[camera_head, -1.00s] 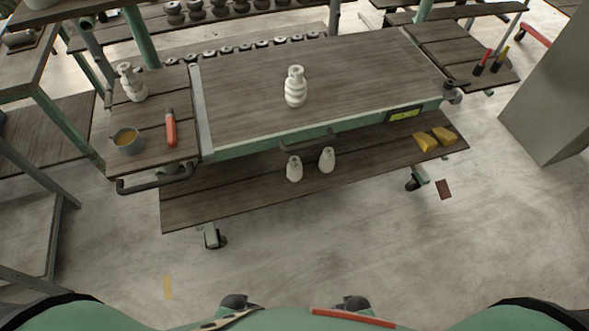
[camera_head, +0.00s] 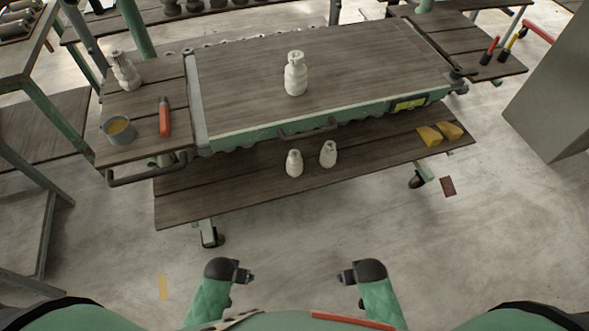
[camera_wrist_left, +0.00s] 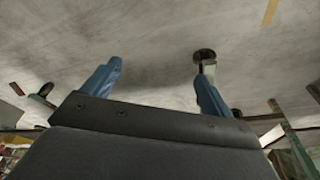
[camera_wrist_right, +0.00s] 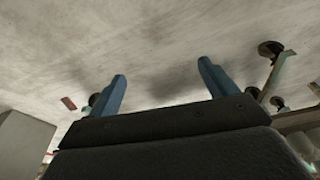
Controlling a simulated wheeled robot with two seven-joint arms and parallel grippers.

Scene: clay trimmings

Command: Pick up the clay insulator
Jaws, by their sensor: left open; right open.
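A pale ribbed clay insulator (camera_head: 296,76) stands upright on the middle of the wooden cart top (camera_head: 350,60). A similar pale piece (camera_head: 126,72) stands on the left side shelf, and two smaller pale pieces, one at left (camera_head: 294,163) and one at right (camera_head: 328,153), stand on the lower shelf. My left gripper (camera_head: 252,276) and my right gripper (camera_head: 340,277) are low in front of the cart, well short of all of these. Both are open and empty; their blue fingers stand apart in the left wrist view (camera_wrist_left: 158,82) and the right wrist view (camera_wrist_right: 162,82).
The left side shelf (camera_head: 140,95) holds a grey cup (camera_head: 118,130) and a red-handled tool (camera_head: 164,117). A grey cabinet (camera_head: 550,100) stands at right. The floor between me and the cart is clear.

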